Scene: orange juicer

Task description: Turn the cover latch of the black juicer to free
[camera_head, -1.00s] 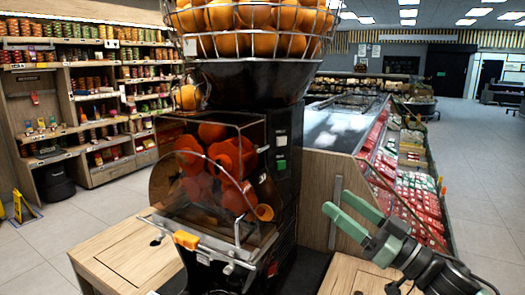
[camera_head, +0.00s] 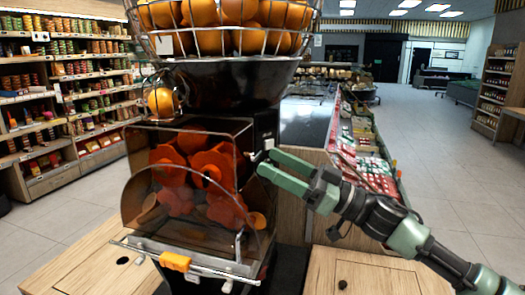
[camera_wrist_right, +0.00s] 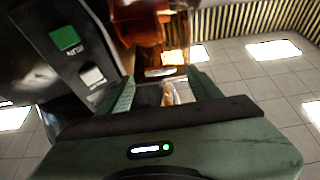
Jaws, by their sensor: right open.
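The black juicer (camera_head: 225,80) stands in the middle of the head view, with a clear cover (camera_head: 190,215) over its orange-red squeezing drums (camera_head: 190,170). A small pale knob (camera_head: 268,145) shows on the cover's right upper edge; I cannot tell for sure that it is the latch. My right gripper (camera_head: 268,163) is open, its green fingertips close to that edge. In the right wrist view the gripper (camera_wrist_right: 162,88) has a pale metal piece (camera_wrist_right: 160,72) just beyond and between its fingers. Contact cannot be told. My left gripper is not in view.
A wire basket of oranges (camera_head: 225,25) sits on top. The juicer's side has a green button (camera_wrist_right: 65,38) and a white button (camera_wrist_right: 93,77). Wooden counter tops (camera_head: 95,265) flank it.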

